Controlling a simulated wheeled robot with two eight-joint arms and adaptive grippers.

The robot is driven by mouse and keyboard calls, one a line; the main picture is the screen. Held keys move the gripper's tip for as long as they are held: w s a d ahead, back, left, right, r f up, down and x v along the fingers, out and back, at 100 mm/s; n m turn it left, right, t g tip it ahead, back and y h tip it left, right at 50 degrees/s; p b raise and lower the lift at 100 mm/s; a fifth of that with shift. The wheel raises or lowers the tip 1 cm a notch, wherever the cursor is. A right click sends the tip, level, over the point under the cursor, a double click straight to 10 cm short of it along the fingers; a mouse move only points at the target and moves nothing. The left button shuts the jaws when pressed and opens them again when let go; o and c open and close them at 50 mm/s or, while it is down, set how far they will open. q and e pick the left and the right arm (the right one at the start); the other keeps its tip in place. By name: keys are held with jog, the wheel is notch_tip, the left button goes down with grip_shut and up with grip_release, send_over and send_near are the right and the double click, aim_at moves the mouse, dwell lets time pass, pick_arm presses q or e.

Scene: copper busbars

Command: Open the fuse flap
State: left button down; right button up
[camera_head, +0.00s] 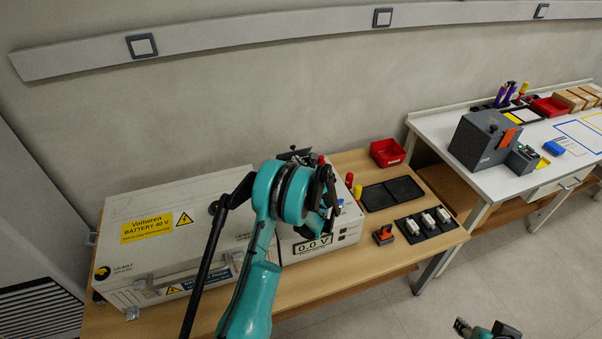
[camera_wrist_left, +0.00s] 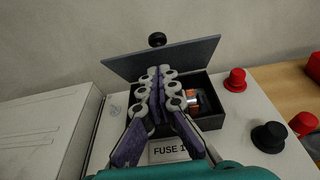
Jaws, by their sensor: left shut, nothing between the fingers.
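The fuse flap (camera_wrist_left: 200,55) is a dark grey plate with a black knob (camera_wrist_left: 157,39). It stands raised, leaning back behind the dark fuse box (camera_wrist_left: 213,122). The box is open at the top and a fuse with copper-coloured ends (camera_wrist_left: 193,99) shows inside. A "FUSE 1" label (camera_wrist_left: 168,151) is at its front. My left gripper (camera_wrist_left: 160,75) is shut and empty, its fingertips over the box in front of the flap; I cannot tell whether they touch it. In the head view my left gripper (camera_head: 326,188) hides most of the fuse box. My right gripper (camera_head: 485,329) shows only partly at the bottom edge.
A white battery case (camera_head: 160,212) stands left of the white unit with a "0.0 V" display (camera_head: 313,245). Red (camera_wrist_left: 236,80) and black (camera_wrist_left: 269,136) knobs stand right of the fuse box. A red bin (camera_head: 387,152) and black trays (camera_head: 391,193) lie further right.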

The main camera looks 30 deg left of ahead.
pick_arm(q)
jog(key=shift+w+a+r, duration=0.25)
jog(key=shift+a, duration=0.05)
